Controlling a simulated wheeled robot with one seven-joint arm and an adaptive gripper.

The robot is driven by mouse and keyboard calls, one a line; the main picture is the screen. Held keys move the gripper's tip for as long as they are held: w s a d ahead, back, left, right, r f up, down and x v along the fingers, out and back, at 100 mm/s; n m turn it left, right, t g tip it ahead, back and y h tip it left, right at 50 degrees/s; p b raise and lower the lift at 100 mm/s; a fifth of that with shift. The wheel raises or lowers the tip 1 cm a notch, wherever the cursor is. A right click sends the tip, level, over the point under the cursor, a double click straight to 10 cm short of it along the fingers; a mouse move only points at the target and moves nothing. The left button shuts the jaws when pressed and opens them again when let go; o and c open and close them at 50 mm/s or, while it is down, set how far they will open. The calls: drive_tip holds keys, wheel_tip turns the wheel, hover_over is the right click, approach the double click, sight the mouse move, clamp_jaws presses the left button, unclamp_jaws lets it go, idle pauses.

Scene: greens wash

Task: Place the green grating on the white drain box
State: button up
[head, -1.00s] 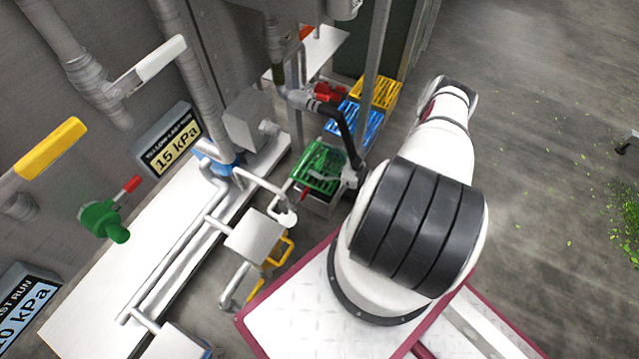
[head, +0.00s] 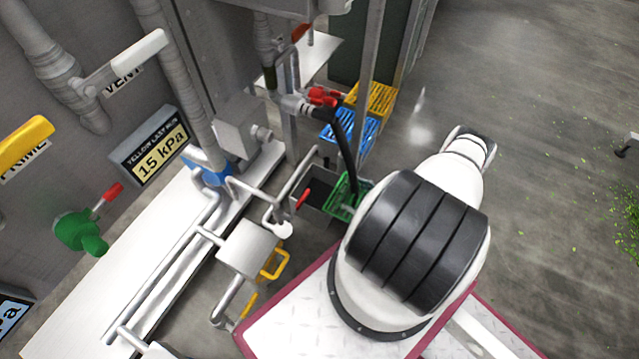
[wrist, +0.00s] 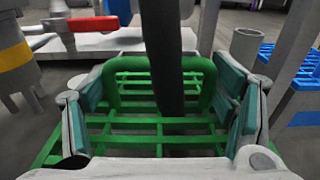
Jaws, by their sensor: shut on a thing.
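The green grating (head: 340,205) is partly hidden behind my arm in the head view. In the wrist view the green grating (wrist: 130,127) fills the middle, with a raised green handle between the two teal-padded fingers of my gripper (wrist: 160,95). My gripper is shut on the grating. A pale grey box (head: 308,206) with a dark open top lies just left of the grating in the head view; I cannot tell whether the grating touches it. A black hose (wrist: 160,45) crosses in front of the handle in the wrist view.
The blue grating (head: 352,132) and yellow grating (head: 375,98) lie behind. Red-handled valves (head: 322,95) and a grey upright post (head: 367,80) stand close by. White pipework (head: 235,185) runs at left. Open floor (head: 540,120) lies at right.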

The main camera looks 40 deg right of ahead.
drive_tip(key=f+b+x, duration=0.1)
drive_tip(key=b+x, duration=0.2)
drive_tip(key=x, duration=1)
drive_tip(key=shift+w, duration=0.15)
drive_tip(key=o, duration=1.4)
drive_tip(key=shift+c, duration=0.2)
